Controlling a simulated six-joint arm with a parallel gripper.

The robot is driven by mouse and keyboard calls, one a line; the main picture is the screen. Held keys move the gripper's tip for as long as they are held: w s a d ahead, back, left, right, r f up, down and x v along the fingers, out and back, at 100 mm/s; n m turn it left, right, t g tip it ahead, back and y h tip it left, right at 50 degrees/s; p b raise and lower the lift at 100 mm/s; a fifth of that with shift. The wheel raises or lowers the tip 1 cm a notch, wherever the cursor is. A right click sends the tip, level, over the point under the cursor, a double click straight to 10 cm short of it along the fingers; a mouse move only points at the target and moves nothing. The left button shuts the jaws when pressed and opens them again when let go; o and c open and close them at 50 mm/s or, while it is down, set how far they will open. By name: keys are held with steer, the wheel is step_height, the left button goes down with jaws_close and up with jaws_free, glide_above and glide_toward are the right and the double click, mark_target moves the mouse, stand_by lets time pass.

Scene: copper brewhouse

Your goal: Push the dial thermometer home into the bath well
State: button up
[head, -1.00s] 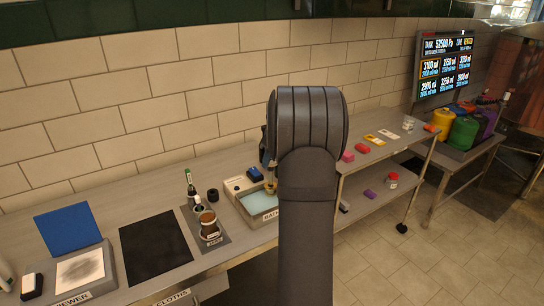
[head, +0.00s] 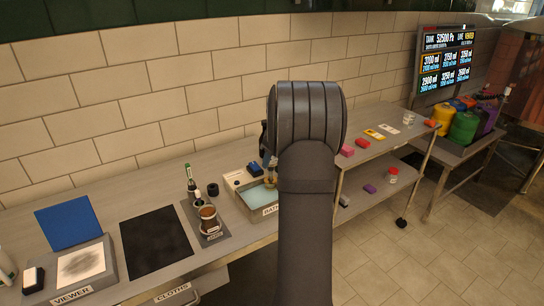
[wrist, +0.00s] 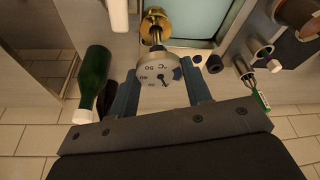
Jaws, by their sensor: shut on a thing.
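The dial thermometer (wrist: 158,72) has a pale round face with numbers and a dark pointer. In the wrist view my gripper (wrist: 162,88) is shut on it, with a blue finger on each side. A brass well (wrist: 154,20) stands just beyond the dial at the edge of the bath. The thermometer's short stem lines up with the well's mouth; I cannot tell how deep it sits. The bath (head: 264,210) is a grey tray of pale blue liquid labelled BATH. In the head view my arm hides the thermometer and most of the gripper.
In the head view, a cup of brown liquid (head: 208,218) and a dark mat (head: 155,242) are left of the bath. A tiled wall (head: 150,90) is behind the bench.

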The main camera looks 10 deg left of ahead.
steer(key=shift+f, duration=1.05)
steer(key=o, duration=1.2)
steer(key=shift+c, duration=0.2)
steer(key=shift+v, duration=2.5)
steer(key=v, duration=1.7)
steer(key=shift+r, duration=0.2)
steer(key=x, duration=1.9)
steer(key=shift+f, duration=0.25)
